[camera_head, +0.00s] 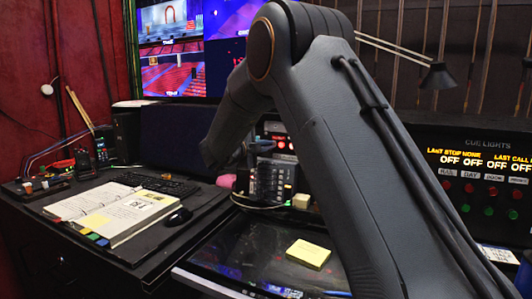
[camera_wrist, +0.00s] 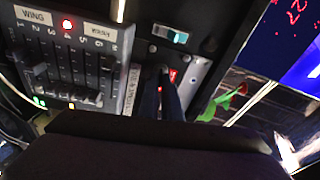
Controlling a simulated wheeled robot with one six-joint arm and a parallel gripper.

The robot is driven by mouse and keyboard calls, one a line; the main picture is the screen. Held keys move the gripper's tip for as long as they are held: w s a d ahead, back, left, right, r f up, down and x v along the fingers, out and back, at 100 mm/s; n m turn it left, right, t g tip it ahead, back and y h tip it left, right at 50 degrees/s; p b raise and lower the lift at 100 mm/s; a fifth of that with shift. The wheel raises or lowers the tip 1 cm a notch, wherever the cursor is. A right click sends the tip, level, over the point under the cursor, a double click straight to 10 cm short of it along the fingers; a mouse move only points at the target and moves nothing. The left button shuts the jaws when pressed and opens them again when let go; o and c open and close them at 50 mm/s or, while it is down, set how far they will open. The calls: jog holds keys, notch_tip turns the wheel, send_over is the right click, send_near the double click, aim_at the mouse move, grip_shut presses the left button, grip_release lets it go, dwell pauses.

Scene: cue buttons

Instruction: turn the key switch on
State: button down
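In the wrist view the two dark fingers of my gripper (camera_wrist: 160,72) reach down to a control panel, with a narrow gap between them. Their tips are close to a small red-lit, lettered patch (camera_wrist: 173,75) just to the right. I cannot make out a key switch for certain; the fingers may cover it. Whether they touch or grip anything is unclear. A teal rocker switch (camera_wrist: 170,34) sits just beyond the tips.
A fader block labelled WING (camera_wrist: 68,55), with a red light, lies left of the fingers. In the head view an open book (camera_head: 118,212), a keyboard (camera_head: 155,184) and a mouse (camera_head: 180,217) lie on the left desk. A CUE LIGHTS panel (camera_head: 480,170) stands at right.

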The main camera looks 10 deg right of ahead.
jog(key=shift+m+b, duration=0.45)
jog(key=shift+m, duration=0.15)
jog(key=c, duration=2)
grip_release()
jog(key=shift+b+v, duration=0.8)
jog(key=shift+v, duration=3.1)
jog(key=shift+r, duration=0.15)
